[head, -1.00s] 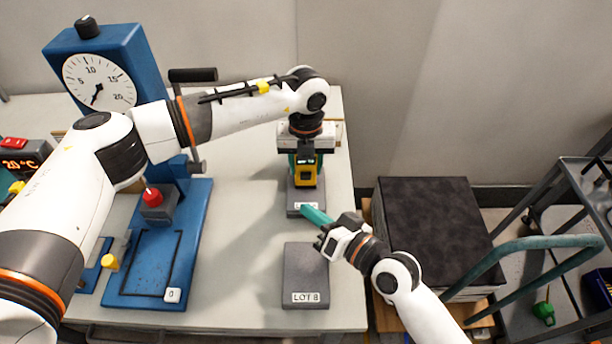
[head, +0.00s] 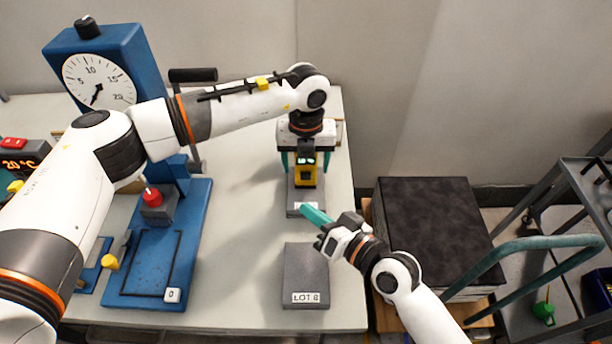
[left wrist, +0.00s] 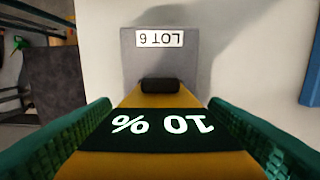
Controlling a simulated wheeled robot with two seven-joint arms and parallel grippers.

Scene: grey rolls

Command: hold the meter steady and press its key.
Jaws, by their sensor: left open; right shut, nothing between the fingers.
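The meter (head: 306,176) is a yellow and black device on a grey block (head: 292,199) at the back right of the table. Its display shows "10 %", upside down in the left wrist view (left wrist: 160,131); a black piece (left wrist: 160,86) sits at its far end. My left gripper (head: 306,163) is open above it, one green finger on each side; whether either touches it is unclear. My right gripper (head: 305,209) is shut and empty, its teal fingertips in front of the meter by the block's label. It looks apart from the meter.
A second grey block (head: 305,270), with a LOT label, lies nearer. A blue stand (head: 195,245) with a dial and red knob is at left. A dark-topped stack (head: 435,225) and a cart (head: 575,215) are right of the table. Table between stand and blocks is clear.

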